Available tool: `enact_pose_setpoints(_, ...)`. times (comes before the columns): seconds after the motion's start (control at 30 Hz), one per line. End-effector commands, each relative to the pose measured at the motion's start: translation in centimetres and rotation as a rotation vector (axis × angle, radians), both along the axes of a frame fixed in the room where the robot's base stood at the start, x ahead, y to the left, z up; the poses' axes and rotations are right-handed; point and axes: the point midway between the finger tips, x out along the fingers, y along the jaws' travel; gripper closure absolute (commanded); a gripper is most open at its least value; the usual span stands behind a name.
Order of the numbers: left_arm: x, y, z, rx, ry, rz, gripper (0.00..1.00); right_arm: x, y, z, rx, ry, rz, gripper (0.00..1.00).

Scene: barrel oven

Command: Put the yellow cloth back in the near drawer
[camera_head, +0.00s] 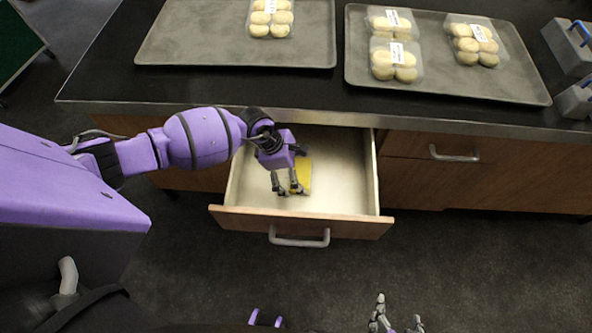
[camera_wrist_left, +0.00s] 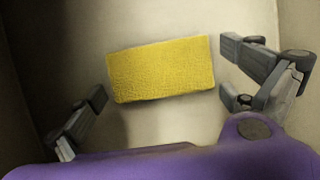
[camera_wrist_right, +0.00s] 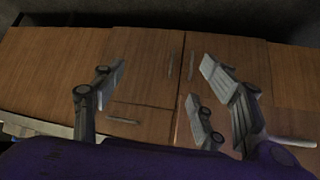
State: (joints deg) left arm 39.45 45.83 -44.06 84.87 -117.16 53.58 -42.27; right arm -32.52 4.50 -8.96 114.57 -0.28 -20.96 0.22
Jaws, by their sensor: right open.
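The yellow cloth (camera_head: 304,172) lies flat on the pale floor of the open drawer (camera_head: 350,225), partly hidden by my left gripper (camera_head: 286,190) in the head view. In the left wrist view the whole cloth (camera_wrist_left: 162,70) shows as a yellow rectangle, slightly tilted. My left gripper is inside the drawer above the cloth. Its fingers are spread wide on either side of the cloth, with nothing between them in their grip. My right gripper (camera_head: 396,322) is open and empty at the bottom edge of the head view, away from the drawer.
The dark counter (camera_head: 100,72) above the drawer holds a left tray (camera_head: 190,40) and a right tray (camera_head: 450,85), with packs of pale buns. A closed drawer with a handle (camera_head: 454,155) is to the right. Grey blocks with blue handles (camera_head: 572,45) stand far right. The floor in front is clear.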

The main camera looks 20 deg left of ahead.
Motion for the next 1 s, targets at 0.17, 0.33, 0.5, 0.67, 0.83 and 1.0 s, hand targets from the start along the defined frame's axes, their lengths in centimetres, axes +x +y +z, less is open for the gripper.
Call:
enact_pose_setpoints(0.17,0.0,0.0,0.0,0.000,0.000,0.000,0.00,0.3,0.0,0.1,0.000,-0.005,0.002,0.34)
enact_pose_setpoints(0.33,0.1,0.3,1.1,0.000,-0.004,-0.001,0.00,0.4,0.0,0.4,0.001,-0.008,-0.001,0.34)
enact_pose_setpoints(0.5,-0.3,1.5,4.2,0.002,-0.006,-0.001,0.00,0.2,-0.1,0.5,0.001,-0.006,-0.003,0.34)
enact_pose_setpoints(0.67,-0.7,2.8,7.4,0.002,-0.004,0.000,0.00,-0.5,-0.2,0.4,0.000,0.006,-0.007,0.34)
enact_pose_setpoints(0.83,-1.2,3.9,9.9,0.001,-0.001,-0.001,0.00,-0.7,-0.2,0.4,0.001,0.009,-0.007,0.34)
enact_pose_setpoints(1.0,-1.3,4.3,11.3,0.000,0.000,0.000,0.00,-0.4,-0.1,0.5,0.002,0.004,-0.007,0.34)
